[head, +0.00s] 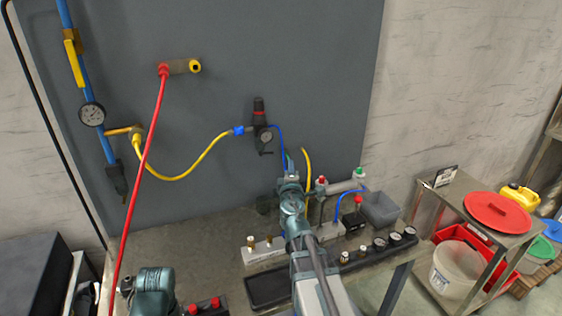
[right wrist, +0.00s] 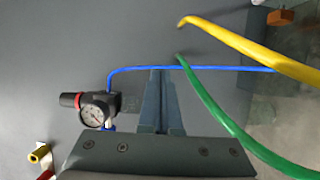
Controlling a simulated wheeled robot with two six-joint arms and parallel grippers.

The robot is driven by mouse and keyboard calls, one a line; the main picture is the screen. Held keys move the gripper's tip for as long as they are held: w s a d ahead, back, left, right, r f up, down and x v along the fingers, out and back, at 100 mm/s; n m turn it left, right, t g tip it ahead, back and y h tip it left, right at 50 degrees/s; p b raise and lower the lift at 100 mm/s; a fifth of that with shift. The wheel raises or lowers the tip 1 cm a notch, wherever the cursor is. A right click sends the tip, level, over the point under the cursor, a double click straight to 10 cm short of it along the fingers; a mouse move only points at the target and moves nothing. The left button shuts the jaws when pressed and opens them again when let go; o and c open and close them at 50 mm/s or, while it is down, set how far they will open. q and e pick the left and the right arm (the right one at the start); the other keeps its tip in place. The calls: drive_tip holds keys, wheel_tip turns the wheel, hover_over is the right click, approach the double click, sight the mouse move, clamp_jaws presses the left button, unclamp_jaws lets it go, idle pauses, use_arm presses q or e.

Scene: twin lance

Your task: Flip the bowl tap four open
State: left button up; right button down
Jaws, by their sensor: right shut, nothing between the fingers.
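No tap numbered four is legible in either view. A black regulator with a red band and a round gauge (head: 262,125) is on the grey panel, with a small dark part (head: 265,152) below it that could be a tap; I cannot tell its position. The regulator also shows at the left of the right wrist view (right wrist: 95,108). My right gripper (head: 288,160) is below and right of the regulator, apart from it. In the right wrist view its fingers (right wrist: 158,75) are shut and empty, with the blue hose (right wrist: 215,68) crossing at their tips.
Yellow (right wrist: 250,50) and green (right wrist: 215,118) hoses curve close to the right gripper. A bench (head: 190,235) below the panel carries fittings, gauges and a grey bin (head: 380,208). A red hose (head: 145,170) hangs at left. A steel cart (head: 475,220) stands at right.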

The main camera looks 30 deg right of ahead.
drive_tip(key=s, duration=0.1)
drive_tip(key=s+d, duration=0.1)
drive_tip(key=s, duration=0.1)
drive_tip(key=s+d, duration=0.1)
drive_tip(key=shift+s, duration=0.4)
